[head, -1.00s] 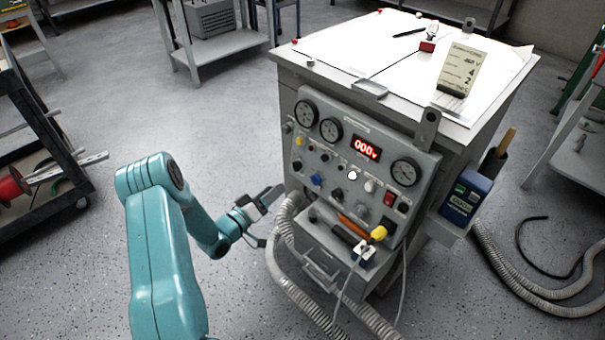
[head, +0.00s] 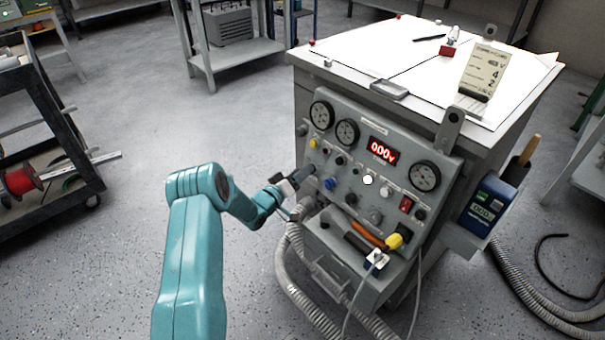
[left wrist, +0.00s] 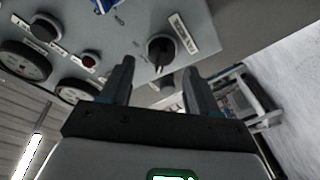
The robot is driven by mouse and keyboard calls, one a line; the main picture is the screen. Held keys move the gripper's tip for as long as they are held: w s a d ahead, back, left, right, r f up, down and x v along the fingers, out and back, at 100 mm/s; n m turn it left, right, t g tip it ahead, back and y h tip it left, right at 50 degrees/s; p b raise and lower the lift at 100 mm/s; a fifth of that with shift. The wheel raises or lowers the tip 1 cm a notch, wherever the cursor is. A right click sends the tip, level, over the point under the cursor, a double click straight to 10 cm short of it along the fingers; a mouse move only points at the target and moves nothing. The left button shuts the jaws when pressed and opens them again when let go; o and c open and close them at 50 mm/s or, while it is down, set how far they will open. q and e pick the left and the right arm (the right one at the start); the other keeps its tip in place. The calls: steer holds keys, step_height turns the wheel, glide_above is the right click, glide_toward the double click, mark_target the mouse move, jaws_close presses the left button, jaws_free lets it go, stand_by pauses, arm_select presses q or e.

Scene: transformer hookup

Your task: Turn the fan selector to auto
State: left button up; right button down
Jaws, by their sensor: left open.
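In the head view my gripper covers that part of the panel's left edge. My left gripper (head: 306,175) is close to the panel's left side. My right gripper is not in view.
The panel carries gauges (head: 425,176), a red display (head: 383,151) reading 000V, a blue knob (head: 329,184) and a yellow plug (head: 394,241). Grey hoses (head: 298,270) hang below. A black cart (head: 50,130) stands at left. Floor around my arm is clear.

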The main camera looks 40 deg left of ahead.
arm_select(q)
steer(key=shift+w, duration=0.75)
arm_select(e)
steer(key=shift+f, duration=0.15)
arm_select(q)
steer(key=c, duration=1)
steer(key=shift+d+m+t+h+b, duration=0.15)
steer(key=shift+m+h+b, duration=0.4)
steer(key=shift+m+b, duration=1.15)
steer(key=shift+a+m+t+h+b, duration=0.1)
steer(key=shift+m+h+b, duration=0.4)
steer(key=shift+m+b, duration=1.25)
steer(key=shift+d+m+t+h+b, duration=0.15)
steer(key=shift+m+h+b, duration=0.4)
steer(key=shift+m+b, duration=1.15)
steer(key=shift+c, duration=0.2)
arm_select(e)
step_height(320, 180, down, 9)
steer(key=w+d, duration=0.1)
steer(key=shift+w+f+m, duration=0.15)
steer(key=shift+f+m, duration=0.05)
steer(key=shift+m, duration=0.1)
arm_select(q)
steer(key=shift+a+r+m, duration=0.1)
steer(key=shift+m, duration=0.15)
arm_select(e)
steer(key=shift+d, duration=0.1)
